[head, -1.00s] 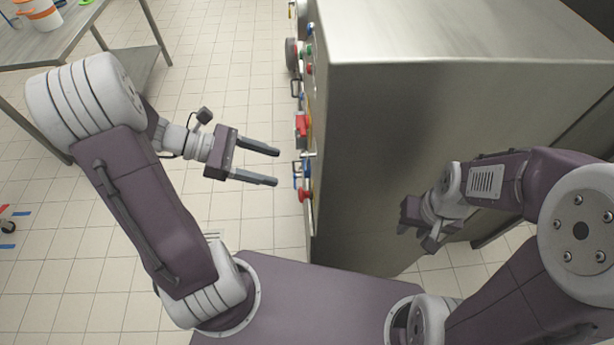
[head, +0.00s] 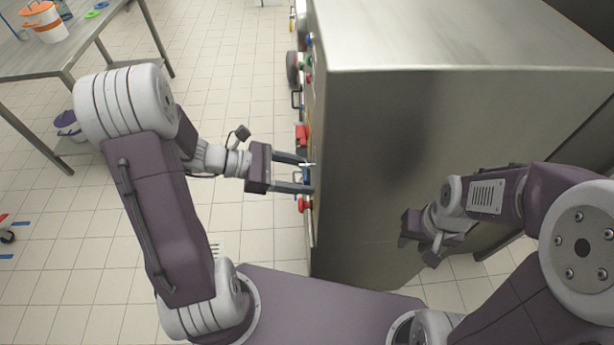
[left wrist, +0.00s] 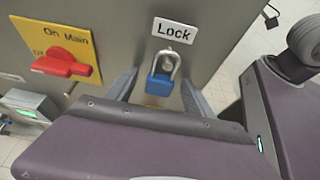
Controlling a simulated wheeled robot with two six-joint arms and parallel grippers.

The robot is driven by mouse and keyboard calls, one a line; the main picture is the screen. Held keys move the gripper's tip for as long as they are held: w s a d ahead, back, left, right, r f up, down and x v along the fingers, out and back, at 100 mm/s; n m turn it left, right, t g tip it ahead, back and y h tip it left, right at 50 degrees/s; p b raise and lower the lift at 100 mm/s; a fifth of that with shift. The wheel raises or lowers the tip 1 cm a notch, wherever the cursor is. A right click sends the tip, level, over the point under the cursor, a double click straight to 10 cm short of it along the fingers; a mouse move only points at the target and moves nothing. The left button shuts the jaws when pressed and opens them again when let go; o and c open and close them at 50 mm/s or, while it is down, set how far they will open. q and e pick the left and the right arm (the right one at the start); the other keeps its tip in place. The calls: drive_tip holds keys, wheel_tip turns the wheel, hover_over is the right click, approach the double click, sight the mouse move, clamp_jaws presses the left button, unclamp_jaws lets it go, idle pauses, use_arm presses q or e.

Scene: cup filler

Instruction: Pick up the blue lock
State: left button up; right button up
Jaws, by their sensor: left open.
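The blue lock (left wrist: 159,83) hangs by its silver shackle below a white "Lock" label (left wrist: 174,30) on the machine's panel in the left wrist view. My left gripper (left wrist: 160,85) is open, with one finger on each side of the lock's body and no clear grip on it. In the head view, my left gripper (head: 308,174) reaches the panel edge, and the lock is mostly hidden between its fingers. My right gripper (head: 420,238) is in front of the machine's side, away from the lock; its finger opening is unclear.
A red switch (left wrist: 62,63) on a yellow plate is left of the lock in the wrist view. The large steel machine (head: 450,110) fills the right. A steel table (head: 75,45) with an orange-and-white bucket (head: 42,22) stands back left. Tiled floor lies between.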

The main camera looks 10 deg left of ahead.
use_arm(q)
drive_tip(key=shift+a, duration=0.1)
drive_tip(key=shift+c, duration=1.2)
clamp_jaws()
drive_tip(key=s+a, duration=0.2)
drive_tip(key=a, duration=0.6)
drive_tip(key=s+a+r, duration=0.1)
drive_tip(key=s+a, duration=0.2)
drive_tip(key=a, duration=0.6)
drive_tip(key=shift+a+r, duration=0.15)
drive_tip(key=shift+r, duration=0.15)
